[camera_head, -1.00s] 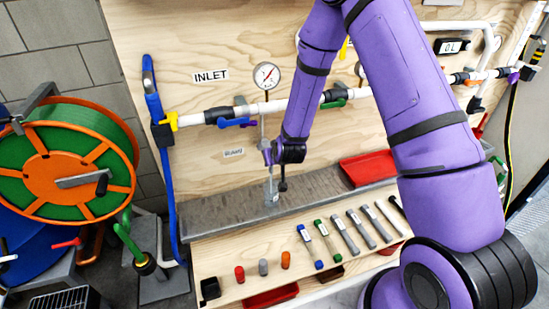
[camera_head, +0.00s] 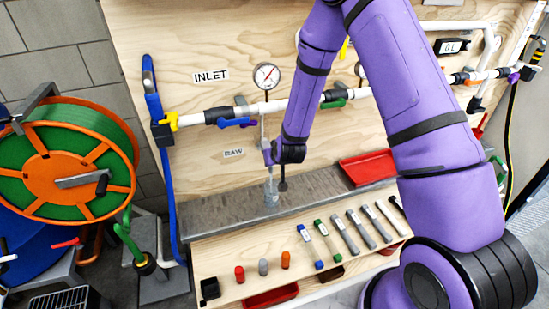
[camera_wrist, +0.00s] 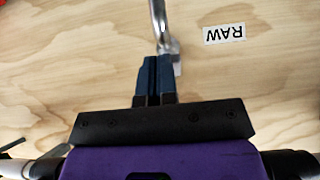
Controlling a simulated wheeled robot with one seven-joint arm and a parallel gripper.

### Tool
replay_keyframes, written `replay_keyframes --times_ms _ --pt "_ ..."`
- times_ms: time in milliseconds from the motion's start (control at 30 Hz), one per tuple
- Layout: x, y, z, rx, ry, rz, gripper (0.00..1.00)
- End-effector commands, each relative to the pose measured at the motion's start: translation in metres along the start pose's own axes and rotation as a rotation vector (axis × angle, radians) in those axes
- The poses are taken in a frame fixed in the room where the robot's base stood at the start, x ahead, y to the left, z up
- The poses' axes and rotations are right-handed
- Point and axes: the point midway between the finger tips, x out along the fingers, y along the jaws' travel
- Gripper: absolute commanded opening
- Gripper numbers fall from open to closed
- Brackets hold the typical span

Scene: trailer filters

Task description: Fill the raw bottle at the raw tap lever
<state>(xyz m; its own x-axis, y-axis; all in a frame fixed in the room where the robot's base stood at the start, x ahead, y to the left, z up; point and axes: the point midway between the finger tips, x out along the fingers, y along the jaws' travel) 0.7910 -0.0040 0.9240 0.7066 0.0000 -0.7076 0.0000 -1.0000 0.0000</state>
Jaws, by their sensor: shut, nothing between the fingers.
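A clear bottle (camera_head: 271,194) stands upright on the grey shelf, below the tap's thin metal pipe (camera_head: 262,130). I cannot tell how much water is in it, and the wrist view does not show it. The "RAW" label (camera_head: 233,152) is on the plywood to the left of the pipe. My gripper (camera_head: 268,157) is above the bottle, at the lower end of the pipe. In the wrist view my gripper (camera_wrist: 156,60) has its dark blue fingers together and empty, close to the metal pipe (camera_wrist: 158,22) and a small metal end piece. I cannot make out the lever clearly.
The grey shelf (camera_head: 215,212) runs along the board, with a red tray (camera_head: 366,168) to the right. Below are several markers and small coloured caps on a wooden ledge (camera_head: 220,262). A pressure gauge (camera_head: 266,76) and white piping are above. A hose reel (camera_head: 50,165) stands at left.

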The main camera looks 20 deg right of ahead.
Motion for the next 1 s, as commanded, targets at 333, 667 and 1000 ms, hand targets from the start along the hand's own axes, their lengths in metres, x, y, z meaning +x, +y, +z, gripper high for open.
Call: replay_keyframes --times_ms 333,667,1000 --pt "0.0 0.0 -0.001 0.0 0.002 0.0 0.0" --pt "-0.005 0.0 -0.007 0.0 0.005 0.0 0.0" --pt "-0.011 0.0 -0.013 0.001 0.004 0.0 0.0"
